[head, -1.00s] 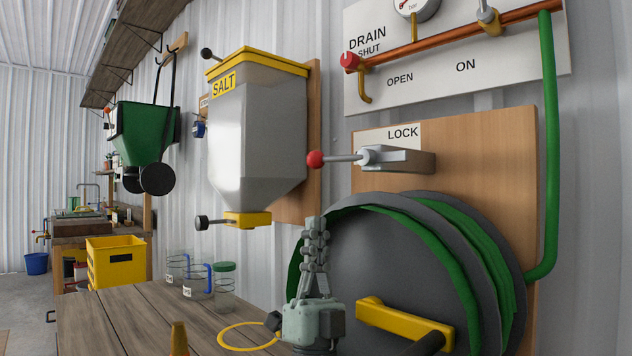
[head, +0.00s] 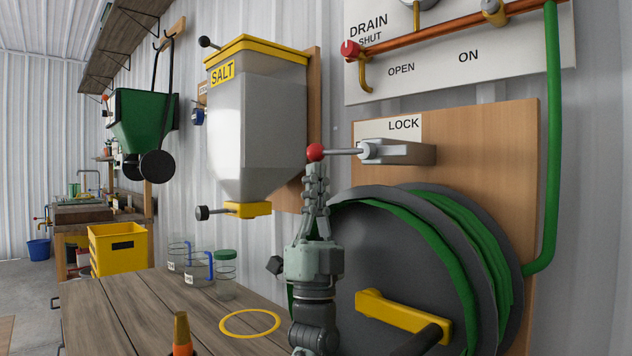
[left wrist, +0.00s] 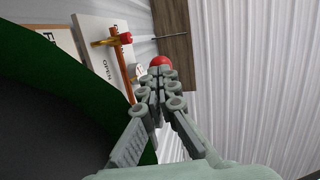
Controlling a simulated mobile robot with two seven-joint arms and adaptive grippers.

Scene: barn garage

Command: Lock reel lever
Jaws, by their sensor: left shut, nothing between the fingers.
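The reel lever (head: 341,151) is a grey rod with a red ball knob (head: 315,152). It points left, roughly level, from a grey block (head: 398,152) beside the LOCK label (head: 403,125). My left gripper (head: 315,172) is shut and empty, pointing up, with its fingertips just below the red knob. In the left wrist view the red knob (left wrist: 160,62) shows just past the closed fingertips (left wrist: 158,82); I cannot tell whether they touch. The hose reel (head: 385,262) with its green hose stands behind and right of the gripper. My right gripper is not in view.
A yellow reel crank (head: 400,315) sticks out at lower right. The salt hopper (head: 255,130) hangs to the left. Glass jars (head: 198,268), a yellow ring (head: 249,322) and an orange-yellow cone (head: 181,330) are on the wooden bench (head: 120,315). The drain panel (head: 450,50) is above.

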